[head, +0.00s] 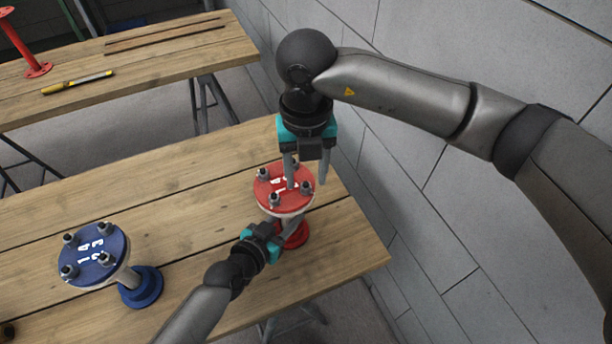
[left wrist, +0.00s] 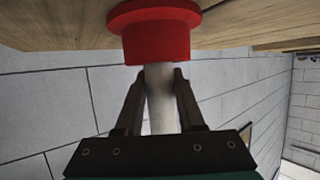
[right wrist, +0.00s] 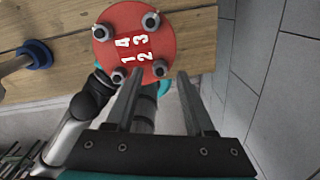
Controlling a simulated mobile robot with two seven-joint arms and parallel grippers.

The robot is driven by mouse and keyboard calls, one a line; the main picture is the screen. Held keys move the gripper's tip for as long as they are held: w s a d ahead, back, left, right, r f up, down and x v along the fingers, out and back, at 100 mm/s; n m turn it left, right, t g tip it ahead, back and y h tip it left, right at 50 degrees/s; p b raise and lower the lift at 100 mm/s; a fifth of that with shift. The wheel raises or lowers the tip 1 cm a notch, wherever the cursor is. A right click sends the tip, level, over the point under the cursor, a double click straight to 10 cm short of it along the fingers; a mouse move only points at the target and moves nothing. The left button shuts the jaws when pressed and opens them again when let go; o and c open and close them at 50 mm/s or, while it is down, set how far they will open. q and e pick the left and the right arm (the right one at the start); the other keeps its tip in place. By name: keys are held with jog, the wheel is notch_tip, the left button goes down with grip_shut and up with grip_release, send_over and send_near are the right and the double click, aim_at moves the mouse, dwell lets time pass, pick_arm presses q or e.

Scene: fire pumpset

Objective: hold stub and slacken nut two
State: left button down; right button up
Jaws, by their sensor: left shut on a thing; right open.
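The red stub stands upright on the wooden bench, with a red top flange (head: 268,188) bearing numbers and several nuts, a pale pipe (left wrist: 159,95) and a red base (left wrist: 157,42). My left gripper (head: 284,230) is shut on the pipe below the flange; its two fingers flank the pipe in the left wrist view (left wrist: 155,78). Nut two (right wrist: 160,67) sits beside the painted 2 at the flange edge. My right gripper (right wrist: 159,74) is open, pointing down, its fingertips either side of nut two in the right wrist view. I cannot tell whether they reach down around it.
A blue numbered stub (head: 92,255) stands on the same bench (head: 190,190) at left. A second bench (head: 150,60) behind carries a yellow-and-black tool (head: 78,83) and a red stand (head: 38,70). A grey block wall (head: 440,60) is close on the right.

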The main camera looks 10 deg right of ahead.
jog(key=shift+f, duration=0.8)
jog(key=shift+c, duration=0.4)
grip_shut()
